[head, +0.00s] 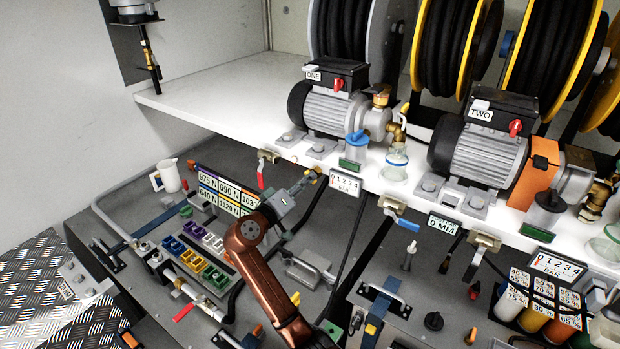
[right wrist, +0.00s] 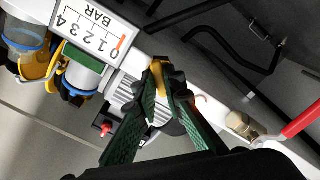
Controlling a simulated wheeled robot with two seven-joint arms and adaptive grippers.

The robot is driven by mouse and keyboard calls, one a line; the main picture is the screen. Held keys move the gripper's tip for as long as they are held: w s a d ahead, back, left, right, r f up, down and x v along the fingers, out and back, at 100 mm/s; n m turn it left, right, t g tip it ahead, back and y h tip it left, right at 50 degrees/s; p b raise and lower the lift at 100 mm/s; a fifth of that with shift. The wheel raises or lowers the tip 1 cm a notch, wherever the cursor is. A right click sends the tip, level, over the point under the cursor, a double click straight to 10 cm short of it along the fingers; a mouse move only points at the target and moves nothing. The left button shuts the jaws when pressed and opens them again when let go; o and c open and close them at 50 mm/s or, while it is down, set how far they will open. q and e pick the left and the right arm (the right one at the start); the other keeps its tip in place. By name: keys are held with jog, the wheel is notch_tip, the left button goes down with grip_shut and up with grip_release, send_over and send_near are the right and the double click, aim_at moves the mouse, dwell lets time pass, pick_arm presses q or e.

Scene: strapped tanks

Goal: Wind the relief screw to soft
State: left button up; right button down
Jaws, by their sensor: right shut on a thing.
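My right gripper (head: 312,180) reaches up to the front edge of the white shelf, under pump ONE (head: 330,105). In the right wrist view its two green-padded fingers (right wrist: 162,82) close on a small yellow-brass piece, taken to be the relief screw (right wrist: 158,66). The fingers cover much of it, so its turn cannot be read. The bar gauge (head: 347,185) sits just right of the gripper; in the right wrist view the gauge (right wrist: 95,30) shows its red pointer near 0. My left gripper is not in view.
A red-handled valve (head: 262,172) is left of the gripper and a blue-handled valve (head: 402,216) is right of it. Pump TWO (head: 482,150) stands further right. A label board (head: 228,190) and coloured blocks (head: 190,262) lie below left. Black hoses hang nearby.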

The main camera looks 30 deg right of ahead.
jog(key=n, duration=0.4)
jog(key=shift+n, duration=0.4)
jog(key=n, duration=0.4)
jog(key=shift+n, duration=0.4)
jog(key=n, duration=0.4)
jog(key=shift+n, duration=0.4)
jog(key=n, duration=0.4)
jog(key=shift+n, duration=0.4)
